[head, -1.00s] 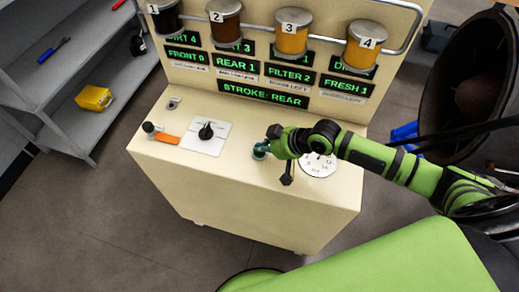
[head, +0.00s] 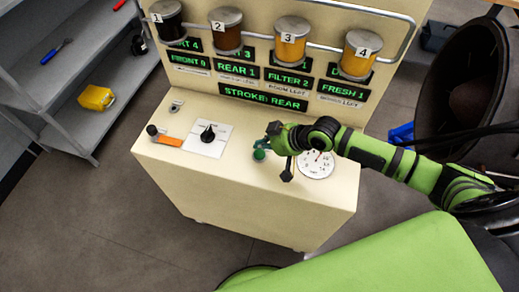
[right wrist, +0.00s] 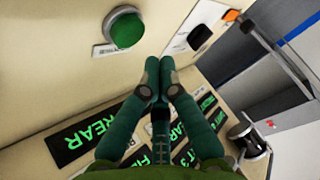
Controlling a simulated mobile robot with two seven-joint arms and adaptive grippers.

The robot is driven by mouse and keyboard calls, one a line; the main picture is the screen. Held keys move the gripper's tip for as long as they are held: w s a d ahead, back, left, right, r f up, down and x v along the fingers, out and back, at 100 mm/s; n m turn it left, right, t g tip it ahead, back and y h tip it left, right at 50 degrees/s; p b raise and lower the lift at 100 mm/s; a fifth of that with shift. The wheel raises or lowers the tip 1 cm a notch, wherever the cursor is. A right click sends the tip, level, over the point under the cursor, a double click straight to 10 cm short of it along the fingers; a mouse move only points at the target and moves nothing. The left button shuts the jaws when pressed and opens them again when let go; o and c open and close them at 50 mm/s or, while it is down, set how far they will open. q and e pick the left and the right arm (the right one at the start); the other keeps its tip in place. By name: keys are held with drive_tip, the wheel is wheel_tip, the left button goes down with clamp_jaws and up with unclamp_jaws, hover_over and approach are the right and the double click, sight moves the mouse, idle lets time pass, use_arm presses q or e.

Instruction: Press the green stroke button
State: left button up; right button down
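The green stroke button (head: 259,155) is a round green dome in a metal ring on the top of the cream console. It also shows in the right wrist view (right wrist: 126,29), up and to the left of the fingertips. My right gripper (head: 268,139) is right beside the button in the head view. In the right wrist view my right gripper (right wrist: 160,62) has its two dark green fingers together, with nothing between them, and a gap in the picture to the button. My left gripper is not in view. The stroke display (head: 263,97) reads "STROKE: REAR".
The console top (head: 235,180) also bears a black knob on a white plate (head: 207,140), an orange tag (head: 169,141) and a round white dial (head: 316,165) under my right arm. Numbered jars (head: 293,39) line the upright panel. Grey shelves (head: 90,75) stand at the left.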

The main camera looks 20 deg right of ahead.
sight(262, 155)
wheel_tip(262, 155, up, 4)
drive_tip(key=p, duration=0.2)
drive_tip(key=shift+f+p, duration=0.2)
drive_tip(key=shift+p, duration=0.2)
drive_tip(key=shift+f, duration=0.1)
